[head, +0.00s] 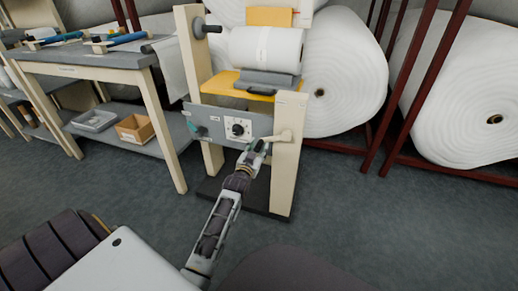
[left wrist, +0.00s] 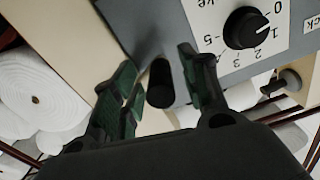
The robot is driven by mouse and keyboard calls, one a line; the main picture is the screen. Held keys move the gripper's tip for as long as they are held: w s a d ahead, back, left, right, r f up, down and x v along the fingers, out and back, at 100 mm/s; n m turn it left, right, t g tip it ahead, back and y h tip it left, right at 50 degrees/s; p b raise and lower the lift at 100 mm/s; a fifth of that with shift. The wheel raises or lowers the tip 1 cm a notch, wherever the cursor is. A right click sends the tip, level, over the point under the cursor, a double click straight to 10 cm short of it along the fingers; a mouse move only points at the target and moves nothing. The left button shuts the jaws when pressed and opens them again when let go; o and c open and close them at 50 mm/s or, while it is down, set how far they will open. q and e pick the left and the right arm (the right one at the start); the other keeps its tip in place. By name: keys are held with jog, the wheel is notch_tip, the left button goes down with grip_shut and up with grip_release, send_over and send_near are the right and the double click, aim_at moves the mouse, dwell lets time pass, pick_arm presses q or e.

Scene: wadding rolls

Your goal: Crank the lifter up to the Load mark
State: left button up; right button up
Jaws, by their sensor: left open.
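The lifter (head: 290,155) is a pale post frame with a yellow platform (head: 226,87) that bears a white roll (head: 265,50). Its grey front panel (head: 212,117) carries a black dial (head: 238,129), which also shows upside down in the left wrist view (left wrist: 246,27). A pale crank arm (head: 284,135) sits at the panel's right end. My left gripper (head: 262,147) is open in front of it. In the left wrist view a dark cylindrical handle (left wrist: 160,83) stands between the open fingers (left wrist: 162,92); contact cannot be told. A red pointer (head: 294,12) is near the top. I cannot read a Load mark.
A workbench (head: 100,60) with tools stands at the left; its lower shelf holds a cardboard box (head: 134,128) and a grey tray (head: 94,120). Large wadding rolls (head: 345,75) on dark red racks (head: 403,110) fill the back right. The floor in front is clear.

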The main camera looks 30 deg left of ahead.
pick_arm(q)
jog(key=shift+w+a, duration=0.15)
jog(key=shift+w, duration=0.5)
grip_shut()
